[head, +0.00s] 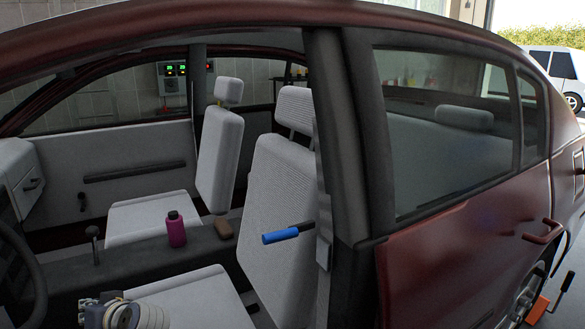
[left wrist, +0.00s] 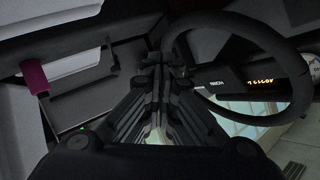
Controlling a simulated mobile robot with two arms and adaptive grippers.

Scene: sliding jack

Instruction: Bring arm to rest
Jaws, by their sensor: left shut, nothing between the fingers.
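My left gripper (left wrist: 158,68) shows in the left wrist view with its dark fingers together and nothing between them. It is inside the car, with the steering wheel (left wrist: 250,112) just to the right of the fingers. In the head view only a white and grey part of my left arm shows at the bottom edge, over the front seat (head: 195,300); the fingertips cannot be made out there. My right gripper is in neither view.
A magenta bottle (head: 176,229) stands by the console and also shows in the left wrist view (left wrist: 35,78). A blue-handled object (head: 281,236) is in front of the near seatback. An orange jack (head: 538,308) is by the rear wheel. The dark door pillar (head: 340,130) stands beside the opening.

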